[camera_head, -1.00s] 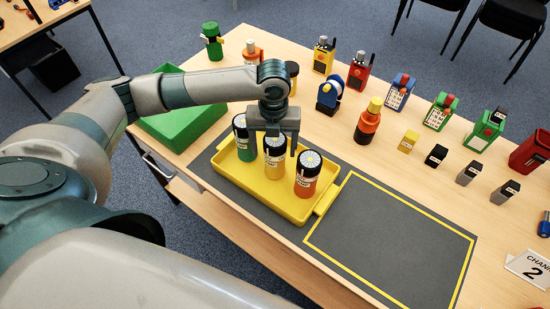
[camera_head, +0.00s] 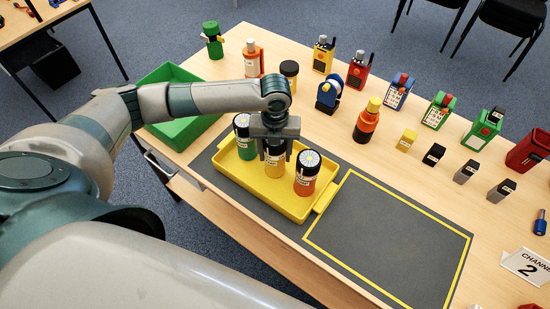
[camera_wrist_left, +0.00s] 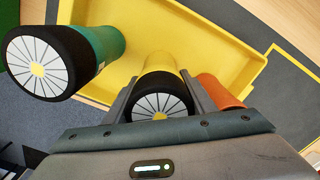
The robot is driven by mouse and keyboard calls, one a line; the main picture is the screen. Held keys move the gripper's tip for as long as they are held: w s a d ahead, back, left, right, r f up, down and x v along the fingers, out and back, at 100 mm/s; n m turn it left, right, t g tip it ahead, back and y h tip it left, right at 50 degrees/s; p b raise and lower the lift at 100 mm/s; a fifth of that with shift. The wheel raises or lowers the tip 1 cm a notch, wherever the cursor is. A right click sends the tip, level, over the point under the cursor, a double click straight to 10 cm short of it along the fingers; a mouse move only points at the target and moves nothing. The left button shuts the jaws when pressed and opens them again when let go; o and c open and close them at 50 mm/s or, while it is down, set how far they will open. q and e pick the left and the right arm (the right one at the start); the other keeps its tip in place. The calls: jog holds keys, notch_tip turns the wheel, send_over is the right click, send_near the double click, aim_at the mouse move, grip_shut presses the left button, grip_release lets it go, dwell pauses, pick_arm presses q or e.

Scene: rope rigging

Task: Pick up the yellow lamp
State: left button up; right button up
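The yellow lamp (camera_head: 274,174), a cylinder with a black cap, stands upright in the middle of the yellow tray (camera_head: 246,189). It stands between a green lamp (camera_head: 247,150) and an orange lamp (camera_head: 305,184). My left gripper (camera_head: 275,154) is over the yellow lamp, with a finger on each side of its upper part. In the left wrist view the fingers (camera_wrist_left: 161,80) lie close against the yellow lamp (camera_wrist_left: 161,66), its black cap between them, and look shut on it. The gripper hides part of its cap in the head view. My right gripper is not in view.
The green lamp (camera_wrist_left: 98,48) and orange lamp (camera_wrist_left: 222,91) stand close beside the fingers. A green bin (camera_head: 180,128) is behind to the left. A yellow-outlined dark area (camera_head: 390,240) to the right is empty. Radios and bottles stand along the back of the table.

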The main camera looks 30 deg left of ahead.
pick_arm(q)
jog(key=shift+c, duration=1.3)
jog(key=shift+r, duration=0.2)
jog(key=shift+r+b, duration=0.45)
jog(key=shift+r, duration=0.15)
notch_tip(320, 180, up, 2)
jog(key=shift+w+r+b, duration=0.1)
jog(key=shift+r+b, duration=0.05)
jog(key=shift+b, duration=0.35)
jog(key=w+a+r+b, duration=0.2)
jog(key=w+r+b, duration=0.2)
jog(key=w+r, duration=0.3)
jog(key=shift+w+a, duration=0.4)
jog(key=shift+w, duration=1.7)
jog(key=shift+r, duration=0.1)
